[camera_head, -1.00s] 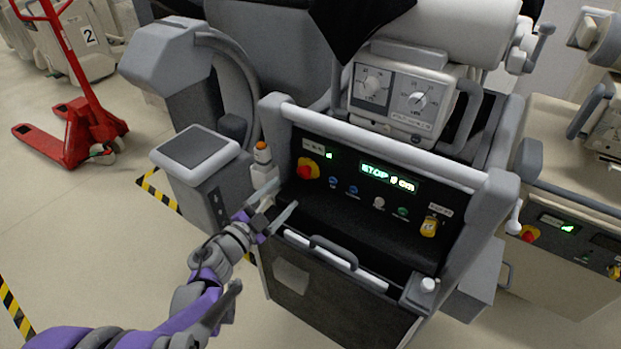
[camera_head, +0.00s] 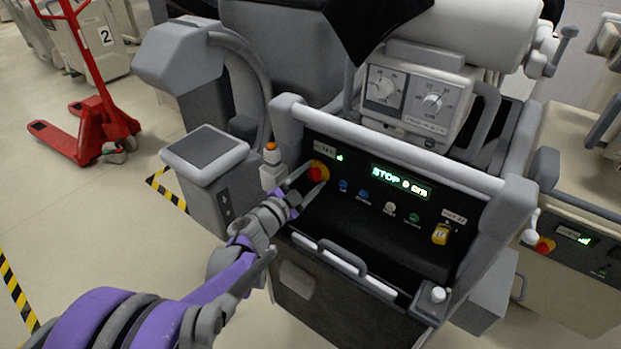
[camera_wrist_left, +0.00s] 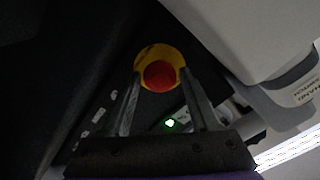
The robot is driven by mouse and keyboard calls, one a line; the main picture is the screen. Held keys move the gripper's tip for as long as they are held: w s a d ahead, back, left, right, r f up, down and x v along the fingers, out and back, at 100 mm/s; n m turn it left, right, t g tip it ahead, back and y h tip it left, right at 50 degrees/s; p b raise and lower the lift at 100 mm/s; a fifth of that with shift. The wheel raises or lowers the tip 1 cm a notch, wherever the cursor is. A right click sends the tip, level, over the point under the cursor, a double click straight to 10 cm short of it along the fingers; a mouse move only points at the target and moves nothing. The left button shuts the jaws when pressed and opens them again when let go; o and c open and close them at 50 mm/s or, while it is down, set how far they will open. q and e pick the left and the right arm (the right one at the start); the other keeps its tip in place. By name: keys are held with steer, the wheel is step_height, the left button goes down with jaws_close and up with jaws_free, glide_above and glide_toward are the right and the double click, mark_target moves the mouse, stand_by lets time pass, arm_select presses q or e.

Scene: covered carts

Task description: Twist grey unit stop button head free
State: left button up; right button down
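The grey unit (camera_head: 290,113) stands in front of me with a dark control panel. Its display (camera_head: 401,182) reads STOP and a short value. The red stop button head (camera_head: 317,173) sits on a yellow disc at the panel's left end. It also shows in the left wrist view (camera_wrist_left: 160,76), ahead of the fingers. My left gripper (camera_head: 306,177) is open, its fingertips spread on either side of the button head. My right gripper is not in view.
Small coloured buttons (camera_head: 390,207) and a yellow switch (camera_head: 440,234) line the panel to the right. An orange-topped post (camera_head: 272,165) stands just left of the panel. A handle (camera_head: 342,257) is on the front edge. A second unit (camera_head: 570,240) stands at right.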

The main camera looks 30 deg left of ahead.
arm_select(q)
jaws_close()
steer(key=shift+m, duration=0.3)
steer(key=m+p, duration=0.1)
steer(key=m, duration=0.1)
steer(key=shift+m, duration=0.3)
steer(key=shift+m+p, duration=0.45)
steer(key=shift+m, duration=1.25)
